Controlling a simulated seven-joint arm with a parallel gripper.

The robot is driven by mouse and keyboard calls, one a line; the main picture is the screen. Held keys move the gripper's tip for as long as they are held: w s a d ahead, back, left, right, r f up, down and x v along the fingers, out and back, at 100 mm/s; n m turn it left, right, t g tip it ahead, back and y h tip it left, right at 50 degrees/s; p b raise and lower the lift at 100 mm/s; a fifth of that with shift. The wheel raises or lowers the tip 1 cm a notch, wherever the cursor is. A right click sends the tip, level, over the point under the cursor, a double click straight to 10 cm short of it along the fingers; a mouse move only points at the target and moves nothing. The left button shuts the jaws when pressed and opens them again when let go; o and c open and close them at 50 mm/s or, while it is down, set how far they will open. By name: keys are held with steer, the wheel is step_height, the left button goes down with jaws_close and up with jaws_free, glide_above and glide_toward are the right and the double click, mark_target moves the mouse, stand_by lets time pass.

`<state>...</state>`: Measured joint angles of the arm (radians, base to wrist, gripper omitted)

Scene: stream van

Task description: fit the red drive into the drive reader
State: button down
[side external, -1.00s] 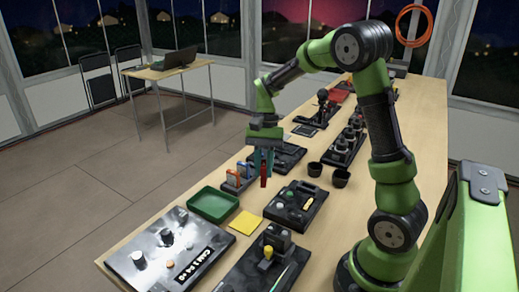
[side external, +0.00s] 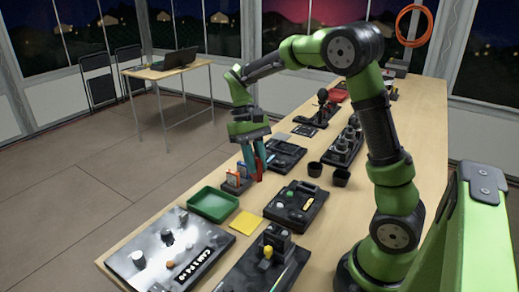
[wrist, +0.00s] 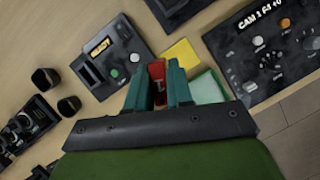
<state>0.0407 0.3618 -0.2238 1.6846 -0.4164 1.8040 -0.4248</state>
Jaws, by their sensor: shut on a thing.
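My gripper (side external: 254,163) is shut on the red drive (wrist: 157,70), which sits between the two teal fingers in the wrist view. In the side view the red drive (side external: 259,169) is partly hidden by the fingers, and the hand is tilted. The likely drive reader (wrist: 113,58) is a dark box with a lit READY display, a slot, and green and white buttons. In the side view this reader (side external: 296,204) lies to the right of and nearer than my gripper. The drive appears apart from the reader.
A rack with orange and blue drives (side external: 236,181) stands just left of my gripper. A green tray (side external: 213,204) and a yellow pad (side external: 246,224) lie nearer the camera. Two dark cups (side external: 341,177) stand to the right. A control panel (side external: 167,248) lies at the near left.

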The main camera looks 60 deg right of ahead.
steer(key=d+f+m+t, duration=0.2)
steer(key=d+m, duration=0.1)
steer(key=m, duration=0.5)
steer(key=s+d+f+m+t, duration=0.1)
steer(key=d+f+m+t, duration=0.2)
steer(key=m, duration=0.6)
steer(key=d+f+m+t, duration=0.3)
steer(key=m, duration=0.5)
steer(key=shift+s+m, duration=0.3)
steer(key=shift+s, duration=0.05)
steer(key=m, duration=0.2)
steer(key=d+m+h, duration=0.1)
steer(key=shift+w+f+t, duration=0.1)
steer(key=shift+f+t, duration=0.15)
steer(key=shift+t, duration=0.05)
steer(key=shift+w+d+m+h, duration=0.2)
steer(key=shift+d+m+h, duration=0.3)
steer(key=shift+m, duration=0.6)
